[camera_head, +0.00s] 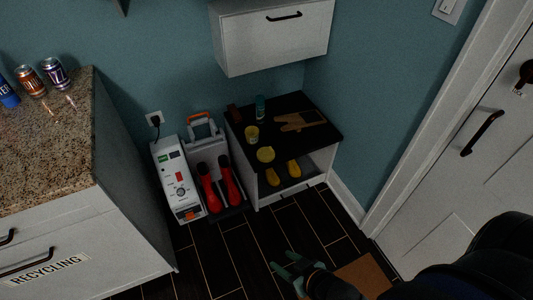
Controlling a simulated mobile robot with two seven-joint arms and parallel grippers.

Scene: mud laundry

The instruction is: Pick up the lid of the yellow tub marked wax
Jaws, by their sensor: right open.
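A small yellow tub (252,136) stands on the black top of a low cabinet (290,105). A round yellow piece (265,154), which looks like a lid, is at the front edge of that top, just in front of the tub. Any writing on either is too small to read. My right gripper (284,262) has teal fingers, is open and empty, and shows over the dark floor at the lower middle, well apart from the tub and the round piece. My left gripper is not in view.
A green bottle (260,107), a brown brush-like block (234,113) and tan gloves (299,121) share the black top. Yellow shoes (293,169) sit on the shelf below. Red boots (219,185) and a white machine (179,180) stand left. A white wall cabinet (273,37) hangs above.

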